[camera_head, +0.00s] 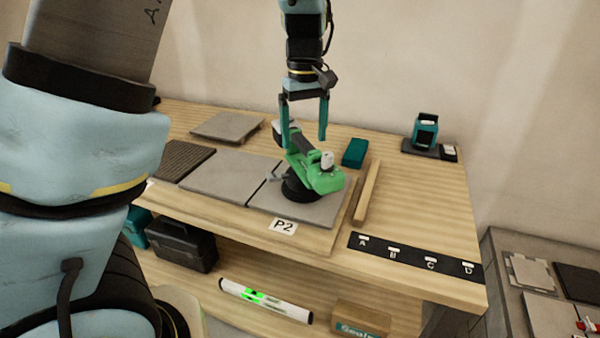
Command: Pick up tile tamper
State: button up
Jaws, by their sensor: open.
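The tile tamper (325,181) is a green tool with a black grip and a round black base. It stands on a grey tile near the front of the wooden workbench, by the P2 label (283,227). My gripper (303,141) points down with its two teal fingers apart. The fingertips are at the tamper's upper rear part, with the dark grip showing between them. The left finger's tip is close to or partly behind the tamper. I cannot tell whether either finger touches it.
More tiles lie left of the tamper on the workbench (420,205). A teal block (355,152) and a wooden strip (368,191) lie to its right. A teal device (425,131) stands at the back right. A black strip lettered A to D (412,258) lies at the front right.

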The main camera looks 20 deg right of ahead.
aim_at(303, 165)
notch_tip(303, 165, down, 6)
jog(key=shift+a+f+p, duration=0.1)
jog(key=shift+f+p, duration=0.15)
jog(key=shift+p, duration=0.15)
